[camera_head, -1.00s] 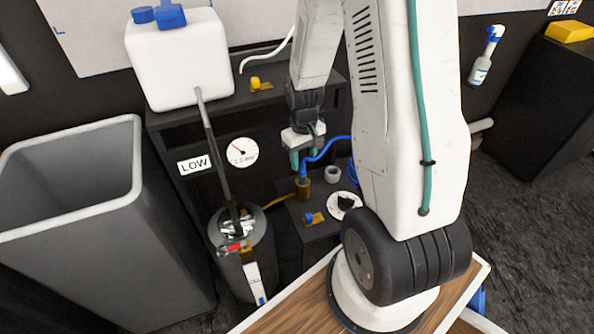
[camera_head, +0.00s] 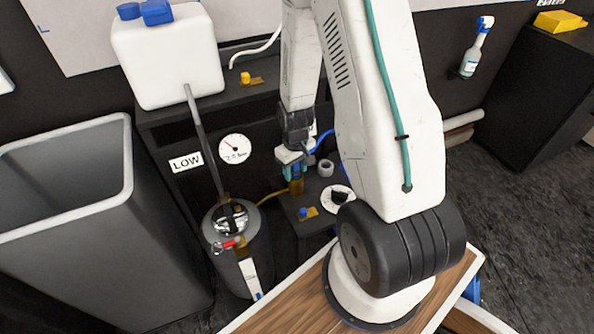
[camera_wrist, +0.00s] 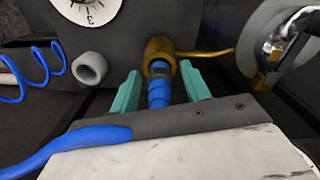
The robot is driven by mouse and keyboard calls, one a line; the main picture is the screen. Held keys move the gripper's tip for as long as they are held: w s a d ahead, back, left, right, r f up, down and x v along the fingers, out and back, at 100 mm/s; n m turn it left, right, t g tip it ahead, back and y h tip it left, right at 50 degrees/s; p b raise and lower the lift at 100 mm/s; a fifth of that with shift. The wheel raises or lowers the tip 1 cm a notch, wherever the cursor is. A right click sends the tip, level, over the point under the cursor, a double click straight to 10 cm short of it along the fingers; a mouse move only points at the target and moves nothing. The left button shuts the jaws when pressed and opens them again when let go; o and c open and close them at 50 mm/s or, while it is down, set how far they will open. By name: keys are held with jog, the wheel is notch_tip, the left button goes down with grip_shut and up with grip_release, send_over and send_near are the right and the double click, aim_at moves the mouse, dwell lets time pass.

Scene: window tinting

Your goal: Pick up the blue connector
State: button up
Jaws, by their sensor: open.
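The blue connector (camera_wrist: 159,88) shows in the wrist view, seated at the mouth of a brass fitting (camera_wrist: 158,52). A blue hose shows in the wrist view at the lower left. My gripper (camera_wrist: 160,92) is open, with one teal finger on each side of the connector and a visible gap to it on both sides. In the head view my gripper (camera_head: 292,168) is low over the brass fitting (camera_head: 296,186), and the connector is mostly hidden by the fingers there.
A grey ring-shaped socket (camera_head: 326,168) and a dial (camera_head: 338,198) sit beside the fitting on the dark box. A metal tank (camera_head: 240,260) with a red-handled valve stands to the left. A large grey bin (camera_head: 130,225) and a white jug (camera_head: 170,60) are farther left.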

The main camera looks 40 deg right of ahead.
grip_shut()
